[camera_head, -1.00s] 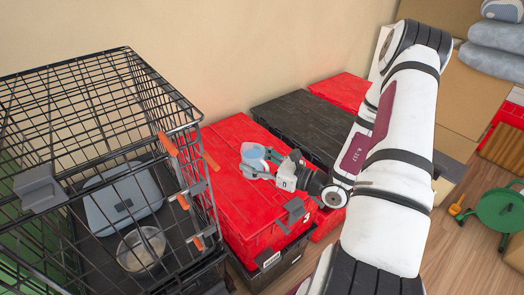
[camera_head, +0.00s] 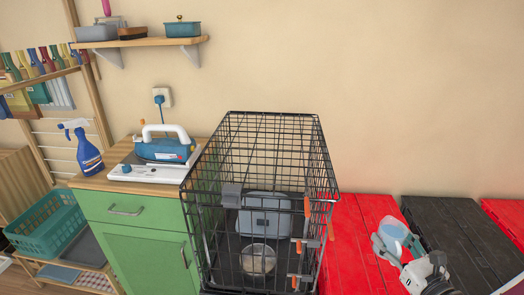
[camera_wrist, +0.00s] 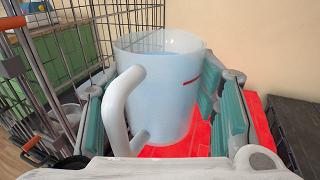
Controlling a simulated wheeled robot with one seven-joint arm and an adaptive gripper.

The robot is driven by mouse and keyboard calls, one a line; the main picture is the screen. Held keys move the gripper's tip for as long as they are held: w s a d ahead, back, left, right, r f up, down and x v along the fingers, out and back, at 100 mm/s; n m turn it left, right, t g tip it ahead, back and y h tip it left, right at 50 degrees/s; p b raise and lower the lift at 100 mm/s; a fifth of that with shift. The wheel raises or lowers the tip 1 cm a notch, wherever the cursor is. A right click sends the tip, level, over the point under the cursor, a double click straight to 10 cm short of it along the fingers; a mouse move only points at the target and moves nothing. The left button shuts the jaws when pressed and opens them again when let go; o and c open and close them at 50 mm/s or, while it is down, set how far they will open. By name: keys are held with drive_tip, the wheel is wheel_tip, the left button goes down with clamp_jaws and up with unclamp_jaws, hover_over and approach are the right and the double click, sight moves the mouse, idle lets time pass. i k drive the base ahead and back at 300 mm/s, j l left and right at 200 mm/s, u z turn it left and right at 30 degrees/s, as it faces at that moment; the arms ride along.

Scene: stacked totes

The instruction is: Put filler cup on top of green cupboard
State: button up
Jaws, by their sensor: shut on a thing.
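The filler cup (camera_wrist: 165,90) is a translucent pale blue cup with a white handle, seen upright between my gripper's fingers in the wrist view. In the head view the cup (camera_head: 394,232) is at the lower right, above the red tote. My gripper (camera_head: 386,243) is shut on it. The green cupboard (camera_head: 134,245) stands at the left in the head view, with a wooden top (camera_head: 108,180). An iron on a white base (camera_head: 160,160) and a blue spray bottle (camera_head: 86,152) stand on that top.
A black wire cage (camera_head: 262,190) stands between the cupboard and my gripper, rising above the cupboard top. Red (camera_head: 350,225) and black (camera_head: 455,228) totes line the wall. A shelf (camera_head: 145,42) hangs above the cupboard. A teal basket (camera_head: 45,222) is at far left.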

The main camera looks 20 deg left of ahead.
sight(121, 146)
drive_tip(key=j+z, duration=0.25)
drive_tip(key=z, duration=0.2)
drive_tip(key=j+z, duration=0.2)
drive_tip(key=z, duration=0.2)
drive_tip(key=k+j+z, duration=0.15)
drive_tip(key=z, duration=0.3)
drive_tip(key=k+j+z, duration=0.15)
drive_tip(key=z, duration=0.2)
drive_tip(key=k+j+z, duration=0.15)
drive_tip(key=z, duration=0.2)
drive_tip(key=k+j+z, duration=0.2)
drive_tip(key=z, duration=0.15)
drive_tip(key=k+j+u, duration=0.2)
drive_tip(key=k, duration=0.35)
drive_tip(key=k+u, duration=0.2)
drive_tip(key=u, duration=0.25)
drive_tip(key=k+j+u, duration=0.15)
drive_tip(key=u, duration=0.3)
drive_tip(key=k+j+u, duration=0.2)
drive_tip(key=u, duration=0.3)
